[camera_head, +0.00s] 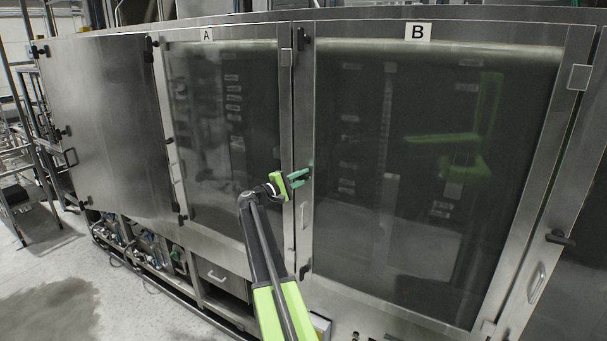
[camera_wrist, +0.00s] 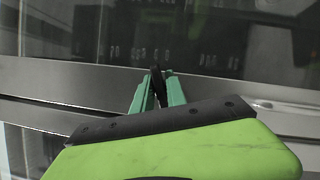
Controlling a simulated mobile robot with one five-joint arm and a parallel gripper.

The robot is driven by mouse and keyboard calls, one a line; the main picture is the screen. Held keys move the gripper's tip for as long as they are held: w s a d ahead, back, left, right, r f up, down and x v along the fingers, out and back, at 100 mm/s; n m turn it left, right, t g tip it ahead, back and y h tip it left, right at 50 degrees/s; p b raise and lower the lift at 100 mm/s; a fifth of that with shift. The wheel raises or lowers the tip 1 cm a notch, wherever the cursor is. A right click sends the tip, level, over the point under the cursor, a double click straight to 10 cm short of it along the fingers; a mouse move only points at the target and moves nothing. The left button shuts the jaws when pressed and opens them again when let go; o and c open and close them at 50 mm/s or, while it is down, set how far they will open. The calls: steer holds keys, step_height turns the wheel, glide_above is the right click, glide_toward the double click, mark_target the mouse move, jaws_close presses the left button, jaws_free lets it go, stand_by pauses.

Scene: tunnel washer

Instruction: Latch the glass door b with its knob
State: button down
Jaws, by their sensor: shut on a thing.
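Glass door B (camera_head: 400,110), with a steel frame and a white B label (camera_head: 418,31), fills the right of the head view. It looks closed in line with the washer front. My gripper (camera_head: 301,177) is at the door's left frame strip, beside door A. In the wrist view, its green fingers (camera_wrist: 157,92) are shut on a dark knob (camera_wrist: 158,78), one finger on each side. The knob stands in front of the steel frame strip. In the head view the fingers mostly hide the knob, so its turn angle cannot be told.
Glass door A (camera_head: 222,120) is left of door B. A steel panel (camera_head: 105,120) stands further left. A pull handle (camera_head: 305,215) sits just below my gripper, and another handle (camera_head: 537,283) is at the right. The floor (camera_head: 60,290) is clear at lower left.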

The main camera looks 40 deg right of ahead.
steer(key=shift+w+m, duration=0.1)
steer(key=shift+m, duration=0.4)
steer(key=c, duration=1.5)
jaws_free()
steer(key=shift+w+a, duration=0.1)
steer(key=a, duration=0.5)
steer(key=w+a+f+b, duration=0.1)
steer(key=a, duration=0.5)
steer(key=w+a, duration=0.1)
steer(key=a, duration=0.5)
steer(key=shift+w+f, duration=0.1)
steer(key=shift+f, duration=0.3)
